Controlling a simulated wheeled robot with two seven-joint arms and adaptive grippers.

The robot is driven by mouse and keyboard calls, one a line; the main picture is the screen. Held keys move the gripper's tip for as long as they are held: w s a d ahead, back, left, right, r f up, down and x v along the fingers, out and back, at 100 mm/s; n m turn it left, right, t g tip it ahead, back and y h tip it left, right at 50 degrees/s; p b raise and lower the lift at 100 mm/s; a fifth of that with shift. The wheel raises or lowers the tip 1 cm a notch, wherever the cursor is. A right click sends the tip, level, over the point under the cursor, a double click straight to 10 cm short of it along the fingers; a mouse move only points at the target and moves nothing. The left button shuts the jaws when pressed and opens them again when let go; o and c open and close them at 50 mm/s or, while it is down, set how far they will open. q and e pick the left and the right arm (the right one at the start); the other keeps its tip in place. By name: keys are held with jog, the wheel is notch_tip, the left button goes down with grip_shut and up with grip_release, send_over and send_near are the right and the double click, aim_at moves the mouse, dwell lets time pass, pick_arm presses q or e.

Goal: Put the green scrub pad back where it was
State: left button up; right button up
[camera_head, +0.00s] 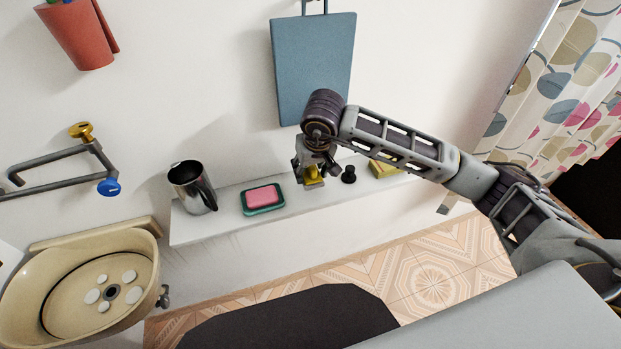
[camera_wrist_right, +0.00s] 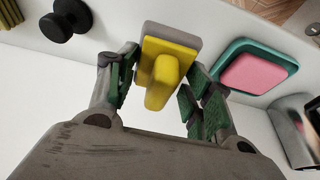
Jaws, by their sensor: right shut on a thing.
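My right gripper (camera_head: 312,175) is over the white shelf, pointing down. It is shut on a small scrubber with a yellow raised grip (camera_head: 314,174) and a greyish base. In the right wrist view the yellow scrubber (camera_wrist_right: 163,75) sits between the two fingers (camera_wrist_right: 160,85), its grip towards the palm. Any green on its underside is hidden, so I cannot tell if it is the green scrub pad. Whether its base touches the shelf is unclear. A yellow sponge with darker layers (camera_head: 383,168) lies at the shelf's right end. My left gripper is not in view.
On the white shelf (camera_head: 225,221) stand a metal jug (camera_head: 191,186), a pink soap (camera_head: 263,195) in a teal dish (camera_head: 263,209), and a black knob-like piece (camera_head: 348,175) close right of my gripper. A blue board (camera_head: 312,68) hangs behind. A beige basin (camera_head: 75,290) is at left.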

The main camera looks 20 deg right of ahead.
aim_at(310, 179)
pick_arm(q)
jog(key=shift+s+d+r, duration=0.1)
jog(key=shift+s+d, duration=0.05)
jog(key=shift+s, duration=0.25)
pick_arm(e)
jog(key=shift+f, duration=1.85)
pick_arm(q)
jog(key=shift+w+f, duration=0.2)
pick_arm(e)
jog(key=shift+f, duration=0.15)
jog(key=o, duration=0.9)
jog(key=shift+c, duration=0.2)
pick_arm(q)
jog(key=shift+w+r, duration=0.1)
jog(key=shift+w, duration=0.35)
pick_arm(e)
jog(key=shift+o, duration=1.4)
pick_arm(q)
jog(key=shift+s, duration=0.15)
